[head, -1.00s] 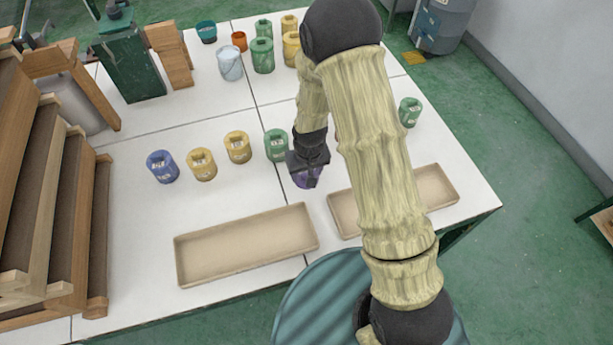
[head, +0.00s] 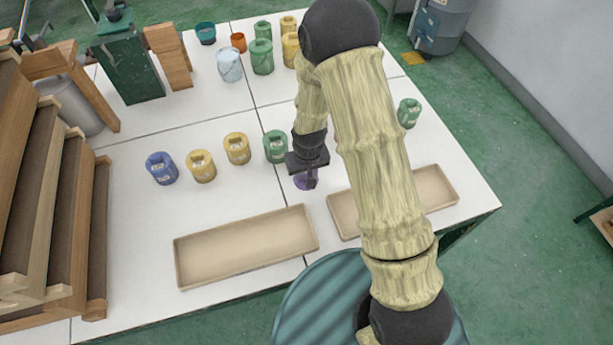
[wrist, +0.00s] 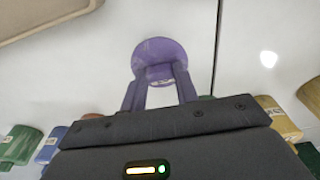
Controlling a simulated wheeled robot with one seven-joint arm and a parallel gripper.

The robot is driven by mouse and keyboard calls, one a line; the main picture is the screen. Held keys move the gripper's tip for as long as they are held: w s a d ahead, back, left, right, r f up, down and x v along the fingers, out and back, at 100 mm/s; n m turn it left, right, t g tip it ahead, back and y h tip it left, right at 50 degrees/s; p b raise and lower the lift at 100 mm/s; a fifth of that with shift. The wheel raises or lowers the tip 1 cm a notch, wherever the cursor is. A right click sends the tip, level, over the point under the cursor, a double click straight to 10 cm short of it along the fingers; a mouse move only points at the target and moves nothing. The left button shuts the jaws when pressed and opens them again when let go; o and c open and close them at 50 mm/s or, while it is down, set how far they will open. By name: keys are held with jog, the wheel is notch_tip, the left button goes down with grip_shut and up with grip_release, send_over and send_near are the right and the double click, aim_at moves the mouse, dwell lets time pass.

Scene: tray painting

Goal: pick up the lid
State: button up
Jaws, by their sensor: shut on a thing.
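The lid (wrist: 158,50) is purple and round, and it sits between the tips of my gripper's fingers (wrist: 160,80) in the wrist view. In the head view only a small purple part of the lid (head: 299,182) shows beside my gripper (head: 309,181), which hides the rest. My gripper is shut on the lid, over the white table between the green jar and the trays. I cannot tell whether the lid is clear of the tabletop.
Two beige trays, left (head: 180,262) and right (head: 446,174), lie along the near side. A green jar (head: 276,147), yellow jars and a blue jar (head: 161,168) stand in a row to the left. Another green jar (head: 409,113) stands right of my arm. Wooden racks (head: 97,230) stand far left.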

aim_at(306, 175)
notch_tip(306, 175, up, 10)
dwell(0.6)
dwell(0.5)
